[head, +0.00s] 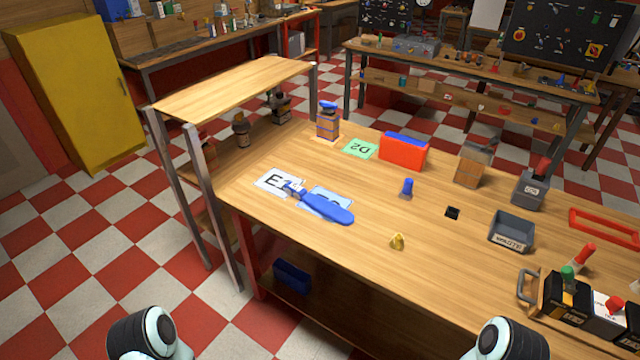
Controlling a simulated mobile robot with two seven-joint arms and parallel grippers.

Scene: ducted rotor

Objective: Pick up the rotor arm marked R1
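A long blue paddle-shaped piece (327,209) lies on the wooden workbench (370,270), near its left front edge. Its narrow end has a white and grey part (291,187) that rests over a white card (271,182) with a large black "E". A light blue card (331,197) lies partly under the blue piece. I cannot read an R1 mark on anything. Only rounded parts of my arms show at the bottom left and bottom right. Neither gripper is in view.
On the bench are a green card marked D2 (359,149), a red and blue box (403,152), a small blue piece (406,187), a yellow piece (397,241) and a grey bin (512,232). A raised wooden shelf (235,85) stands at the left. The front middle is mostly clear.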

